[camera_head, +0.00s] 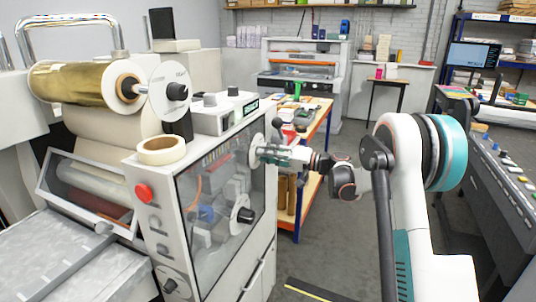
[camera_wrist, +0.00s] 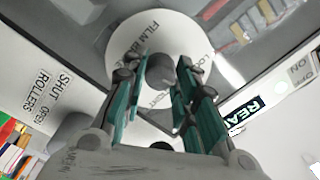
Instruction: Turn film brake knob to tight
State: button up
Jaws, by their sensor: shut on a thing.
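The film brake dial is a pale round disc (camera_wrist: 130,38) lettered "FILM BR…" in the wrist view; the rest of its lettering is partly covered. Its grey knob (camera_wrist: 160,70) sits in front of the disc, between the fingers. My gripper (camera_wrist: 163,88) is shut on the knob, with a teal-padded finger on each side. In the head view my gripper (camera_head: 264,152) reaches from the right to the disc (camera_head: 255,143) on the machine's right side. There the fingers hide the knob. I cannot read the knob's pointing direction.
A black ball-ended lever (camera_head: 277,123) stands just above my gripper. The laminating machine (camera_head: 150,195) carries a gold film roll (camera_head: 75,80), a tape roll (camera_head: 161,150) and a red button (camera_head: 144,192). A wooden-topped table (camera_head: 318,112) stands behind my gripper. Open floor lies below my arm.

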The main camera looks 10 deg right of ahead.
jog(key=m, duration=1.3)
jog(key=shift+t, duration=0.3)
jog(key=shift+m, duration=0.4)
jog(key=o, duration=1)
jog(key=shift+o, duration=0.2)
jog(key=v, duration=1.2)
